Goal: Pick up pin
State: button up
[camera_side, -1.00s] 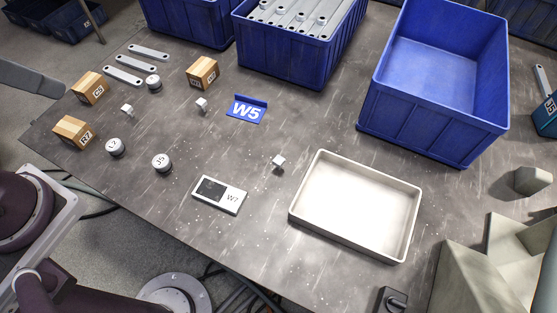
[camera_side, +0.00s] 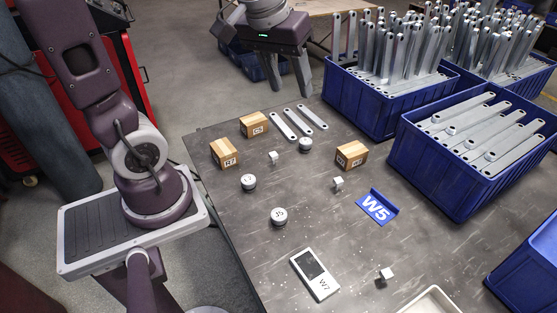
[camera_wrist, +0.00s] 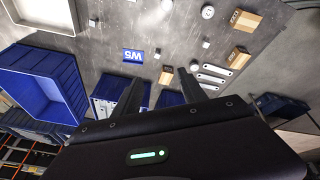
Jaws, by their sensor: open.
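No part is plainly marked as the pin, and I cannot tell which one it is. Round grey caps with light tops stand on the table: one (camera_side: 305,145) near the brackets, one (camera_side: 248,182) at left, one marked J5 (camera_side: 278,216) nearer the front. Small pale metal pieces lie apart: one (camera_side: 273,157) at left, one (camera_side: 338,183) in the middle, one (camera_side: 386,274) near the front. My gripper (camera_side: 291,88) is open and empty above the table's far edge, behind the flat brackets (camera_side: 297,122). Its fingers also show in the wrist view (camera_wrist: 160,77), apart from everything.
Wooden blocks (camera_side: 225,153), (camera_side: 254,124), (camera_side: 351,155) stand around the parts. A blue W5 sign (camera_side: 377,206) and a W7 device (camera_side: 315,274) lie nearer. Blue bins of brackets (camera_side: 475,190) line the right. A white tray's rim (camera_side: 435,296) shows at the bottom.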

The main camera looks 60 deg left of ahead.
jog(key=w+a+f+n+g, duration=0.2)
jog(key=w+a+f+n, duration=0.3)
jog(key=w+a+f, duration=0.4)
jog(key=n+g, duration=0.2)
jog(key=n, duration=0.5)
send_over(273, 154)
jog(key=w, duration=0.1)
jog(key=shift+h, duration=0.3)
jog(key=f, duration=2.2)
jog(key=shift+w+d+f, duration=0.15)
jog(key=shift+d+f, duration=0.1)
jog(key=f, duration=0.6)
jog(key=s+f, duration=0.1)
jog(key=f, duration=0.2)
jog(key=shift+a, duration=0.25)
grip_shut()
